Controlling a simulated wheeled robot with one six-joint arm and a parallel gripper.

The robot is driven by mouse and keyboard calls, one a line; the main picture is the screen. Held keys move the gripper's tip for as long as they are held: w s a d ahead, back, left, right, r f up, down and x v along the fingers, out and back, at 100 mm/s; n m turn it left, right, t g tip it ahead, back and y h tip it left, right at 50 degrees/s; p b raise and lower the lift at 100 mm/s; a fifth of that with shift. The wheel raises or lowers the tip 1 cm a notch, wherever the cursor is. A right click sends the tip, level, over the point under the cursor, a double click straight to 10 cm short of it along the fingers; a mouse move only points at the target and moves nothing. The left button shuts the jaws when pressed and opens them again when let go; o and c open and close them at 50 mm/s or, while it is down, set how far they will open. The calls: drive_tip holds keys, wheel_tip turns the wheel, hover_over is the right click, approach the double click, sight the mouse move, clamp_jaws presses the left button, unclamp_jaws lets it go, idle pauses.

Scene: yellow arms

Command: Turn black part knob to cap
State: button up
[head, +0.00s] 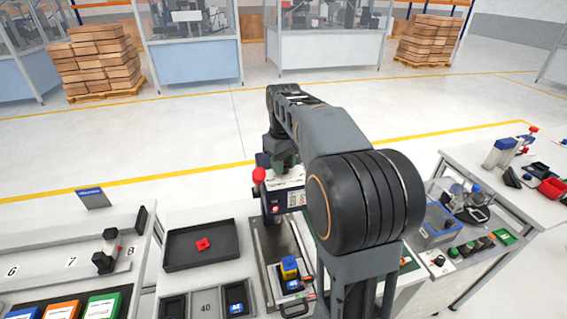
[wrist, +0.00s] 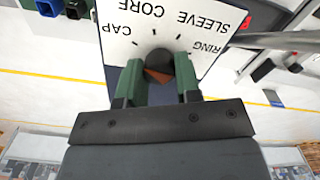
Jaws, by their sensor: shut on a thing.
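The black knob (wrist: 157,58) sits on a white dial panel (wrist: 215,60) in the wrist view. The panel carries the words CAP, CORE, SLEEVE and RING, upside down in this view, with short tick marks around the knob. CAP is at the left and RING at the right. My gripper (wrist: 161,76) is shut on the knob, one green finger on each side. The fingers hide part of the knob, and I cannot tell which mark it points to. In the head view my gripper (head: 284,160) is at the labelled machine (head: 290,200), partly hidden by my arm.
A black tray (head: 200,258) with a red part (head: 203,244) lies left of the machine. A blue and yellow part (head: 289,267) sits on the fixture in front of it. A red-topped post (head: 259,176) stands close to my gripper's left. A side table with bins is at the right.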

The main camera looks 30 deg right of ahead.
drive_tip(key=o, duration=0.9)
wheel_tip(320, 180, up, 14)
drive_tip(key=shift+f+p, duration=0.1)
drive_tip(key=shift+p, duration=0.3)
idle(0.3)
